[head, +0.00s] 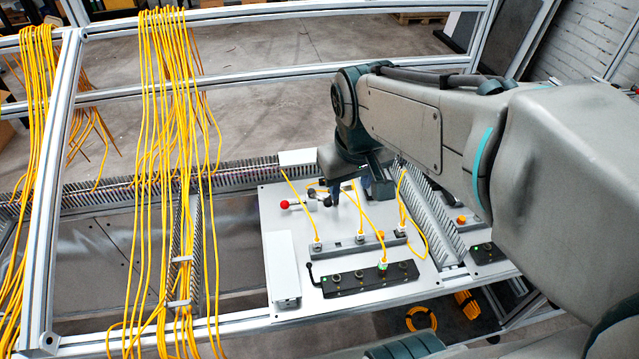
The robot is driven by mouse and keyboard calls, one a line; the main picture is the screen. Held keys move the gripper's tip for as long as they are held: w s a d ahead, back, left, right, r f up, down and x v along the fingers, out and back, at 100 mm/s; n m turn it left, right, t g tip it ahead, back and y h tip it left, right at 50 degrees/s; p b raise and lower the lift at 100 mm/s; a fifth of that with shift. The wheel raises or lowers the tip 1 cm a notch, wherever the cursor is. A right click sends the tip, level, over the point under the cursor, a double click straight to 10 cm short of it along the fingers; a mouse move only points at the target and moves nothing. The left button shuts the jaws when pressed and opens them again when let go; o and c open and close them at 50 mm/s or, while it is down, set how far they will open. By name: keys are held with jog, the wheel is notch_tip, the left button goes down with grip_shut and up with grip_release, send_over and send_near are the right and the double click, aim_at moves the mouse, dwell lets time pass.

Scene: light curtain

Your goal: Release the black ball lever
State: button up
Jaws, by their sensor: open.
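The black ball lever (310,268) stands at the left end of a black connector block (370,278) near the front of the white panel (275,225). Its ball is up and its thin rod runs down to the block. My gripper (335,199) points down over the back part of the panel, behind and to the right of the black ball lever and clearly apart from it. The gripper is small and dark here, and I see nothing held in it.
Yellow cables (362,215) loop up from plugs on the panel close to my gripper. A grey block (358,244) lies between the gripper and the black block. Many yellow cables (165,150) hang from the metal frame at left. A slotted duct (430,215) borders the panel at right.

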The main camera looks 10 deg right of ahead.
aim_at(327, 200)
jog(key=w+a+f+n+g+h+b, duration=0.1)
jog(key=w+f+n+b, duration=0.15)
jog(key=w+f, duration=0.4)
jog(key=w+a+f+n+g+h+b, duration=0.1)
jog(key=w+f+b, duration=0.25)
jog(key=w, duration=0.65)
jog(key=x, duration=0.4)
jog(key=p+x, duration=0.1)
jog(key=x, duration=0.9)
jog(key=shift+w+a+f, duration=0.1)
jog(key=shift+a+f, duration=0.05)
jog(key=shift+a, duration=0.2)
jog(key=shift+c, duration=0.3)
grip_shut()
